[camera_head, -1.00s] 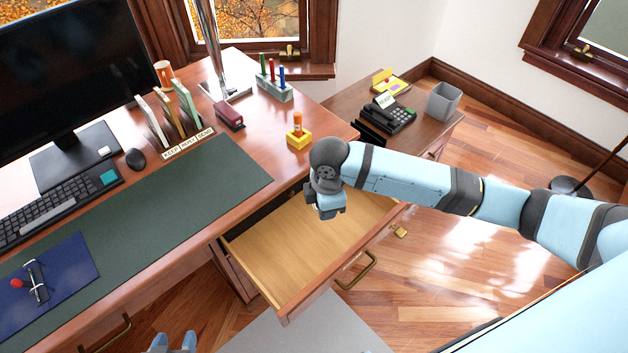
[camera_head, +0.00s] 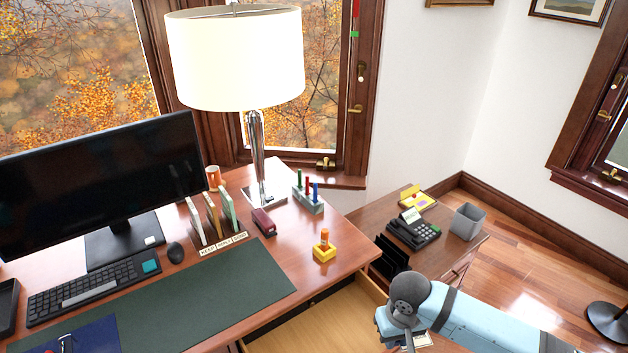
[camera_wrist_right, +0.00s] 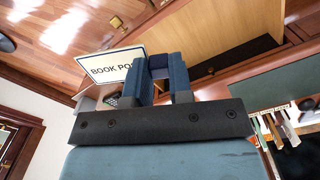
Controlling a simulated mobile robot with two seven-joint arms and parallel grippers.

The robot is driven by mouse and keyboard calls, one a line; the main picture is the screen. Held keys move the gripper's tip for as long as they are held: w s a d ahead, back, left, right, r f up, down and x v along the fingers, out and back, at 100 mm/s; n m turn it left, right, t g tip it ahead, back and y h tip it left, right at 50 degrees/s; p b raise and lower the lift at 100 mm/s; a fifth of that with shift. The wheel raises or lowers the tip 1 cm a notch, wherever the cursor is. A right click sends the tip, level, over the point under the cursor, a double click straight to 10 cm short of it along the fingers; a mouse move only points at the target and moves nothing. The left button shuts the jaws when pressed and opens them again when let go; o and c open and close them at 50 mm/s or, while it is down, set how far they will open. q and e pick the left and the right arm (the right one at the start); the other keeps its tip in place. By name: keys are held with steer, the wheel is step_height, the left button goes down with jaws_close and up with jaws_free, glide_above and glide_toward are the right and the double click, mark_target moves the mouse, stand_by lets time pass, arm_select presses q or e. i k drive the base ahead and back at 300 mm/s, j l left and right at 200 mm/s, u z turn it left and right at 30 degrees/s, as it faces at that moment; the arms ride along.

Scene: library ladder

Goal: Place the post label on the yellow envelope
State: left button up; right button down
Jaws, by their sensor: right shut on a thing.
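The white post label (camera_wrist_right: 112,66), printed "BOOK PO…" with its end hidden, is in my right gripper (camera_wrist_right: 160,72) in the right wrist view. My left gripper is out of view.
The open wooden drawer (camera_head: 325,325) is below the desk's right end. A lamp (camera_head: 257,150) and yellow stamp holder (camera_head: 324,253) stand on the desk.

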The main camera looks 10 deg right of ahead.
mark_target(421, 202)
steer(key=k+l+z, duration=0.2)
steer(key=l, duration=0.15)
steer(key=l+z, duration=0.2)
steer(key=l, duration=0.15)
steer(key=l+u, duration=0.7)
steer(key=i+l+u, duration=0.1)
steer(key=l+u, duration=0.25)
steer(key=l, duration=0.6)
steer(key=l+u, duration=0.3)
steer(key=l, duration=0.6)
steer(key=k+l+u, duration=0.15)
steer(key=l+u, duration=0.2)
steer(key=l, duration=0.6)
steer(key=l+u, duration=0.25)
steer(key=l, duration=2.55)
steer(key=i+u, duration=0.05)
steer(key=i, duration=0.05)
